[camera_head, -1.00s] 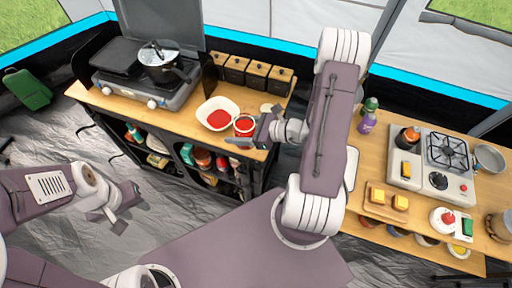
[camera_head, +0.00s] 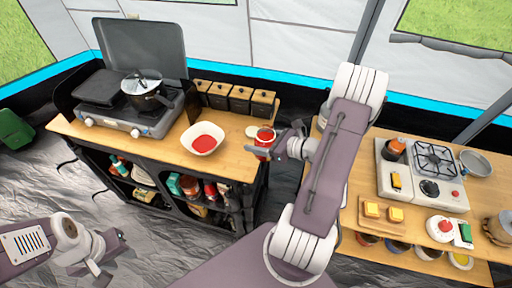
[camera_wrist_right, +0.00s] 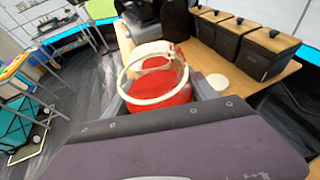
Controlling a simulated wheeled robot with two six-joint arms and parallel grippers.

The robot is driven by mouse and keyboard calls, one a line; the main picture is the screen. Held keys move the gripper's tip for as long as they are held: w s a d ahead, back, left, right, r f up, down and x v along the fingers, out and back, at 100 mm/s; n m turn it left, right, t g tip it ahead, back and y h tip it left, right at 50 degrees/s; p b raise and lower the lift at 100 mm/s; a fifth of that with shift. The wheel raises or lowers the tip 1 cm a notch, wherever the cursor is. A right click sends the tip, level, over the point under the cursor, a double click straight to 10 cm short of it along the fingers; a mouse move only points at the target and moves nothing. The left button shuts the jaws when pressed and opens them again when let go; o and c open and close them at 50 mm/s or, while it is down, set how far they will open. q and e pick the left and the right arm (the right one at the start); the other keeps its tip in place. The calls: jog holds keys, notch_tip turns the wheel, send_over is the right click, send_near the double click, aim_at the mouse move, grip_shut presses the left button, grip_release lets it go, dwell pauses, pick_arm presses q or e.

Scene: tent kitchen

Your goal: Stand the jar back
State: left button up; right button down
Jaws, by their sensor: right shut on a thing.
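A jar with red contents (camera_head: 264,137) is between the fingers of my right gripper (camera_head: 266,152), at the right end of the left counter (camera_head: 232,157). In the right wrist view the jar (camera_wrist_right: 160,92) shows its pale rim and open mouth, with a finger on each side. It looks about upright; whether its base touches the counter is hidden. A white bowl (camera_head: 188,147) with red sauce stands left of the jar, apart from it. My left gripper (camera_head: 103,262) is open and empty, low at the left over the floor.
A pale round disc (camera_head: 252,131) lies on the counter beside the jar. Several wood-lidded dark boxes (camera_head: 240,102) line the back. A stove with a pot (camera_head: 145,92) stands left. A gap separates this counter from the right table (camera_head: 420,222).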

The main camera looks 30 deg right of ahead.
jog(key=w+a+f, duration=0.1)
jog(key=w+f, duration=0.2)
jog(key=w+a+f, duration=0.1)
jog(key=w+f, duration=0.1)
jog(key=f, duration=0.1)
jog(key=w+a+f+p, duration=0.1)
jog(key=w+a+f, duration=0.1)
jog(key=w+f, duration=0.1)
jog(key=shift+w, duration=0.3)
jog(key=shift+w+f, duration=0.1)
jog(key=shift+f, duration=0.3)
jog(key=shift+f, duration=0.1)
jog(key=shift+c, duration=1.4)
grip_release()
